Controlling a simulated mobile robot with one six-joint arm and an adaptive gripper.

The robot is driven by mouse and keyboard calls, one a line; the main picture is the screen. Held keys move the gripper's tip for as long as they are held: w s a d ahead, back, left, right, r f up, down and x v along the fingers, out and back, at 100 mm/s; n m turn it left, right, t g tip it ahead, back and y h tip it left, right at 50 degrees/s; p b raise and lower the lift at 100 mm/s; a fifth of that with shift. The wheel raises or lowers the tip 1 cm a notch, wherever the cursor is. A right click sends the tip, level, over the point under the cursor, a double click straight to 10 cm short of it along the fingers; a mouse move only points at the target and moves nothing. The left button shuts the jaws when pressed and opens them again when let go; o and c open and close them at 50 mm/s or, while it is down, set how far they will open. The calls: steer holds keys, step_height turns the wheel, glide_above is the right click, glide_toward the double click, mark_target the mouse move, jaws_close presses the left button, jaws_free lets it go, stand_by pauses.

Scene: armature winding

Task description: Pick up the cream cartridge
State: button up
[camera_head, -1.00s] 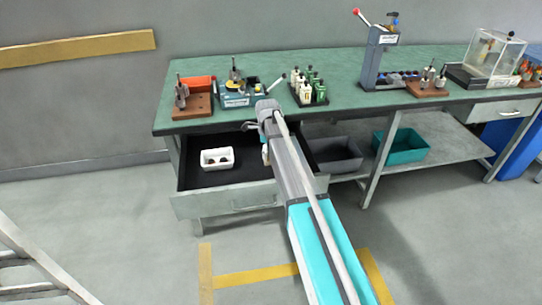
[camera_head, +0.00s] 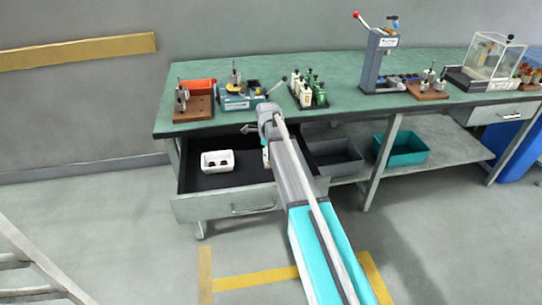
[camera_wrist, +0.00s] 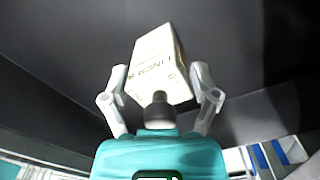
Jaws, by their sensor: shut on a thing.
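The cream cartridge (camera_wrist: 158,60) is a boxy cream block with dark lettering and a dark knob at its near end. My gripper (camera_wrist: 158,88) is shut on it, one finger on each side, in the wrist view. In the head view, my gripper (camera_head: 266,158) is over the right part of the open drawer (camera_head: 190,208), largely hidden by my arm. The cartridge is too small there to make out clearly. I cannot tell whether it touches the drawer floor.
A white tray (camera_head: 218,170) with dark items sits in the drawer. On the green bench (camera_head: 350,110) stand a rack (camera_head: 322,103) of cream and green cartridges, a press (camera_head: 378,60) and fixtures. A grey bin (camera_head: 335,160) and a teal bin (camera_head: 405,150) lie below.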

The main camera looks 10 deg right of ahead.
steer(key=shift+r, duration=0.15)
step_height(320, 180, up, 3)
steer(key=p, duration=0.3)
steer(key=s+a+r+p, duration=0.1)
steer(key=s+r+p, duration=0.8)
steer(key=s, duration=0.5)
steer(key=shift+r+p, duration=0.35)
steer(key=shift+p, duration=0.15)
steer(key=shift+a, duration=0.2)
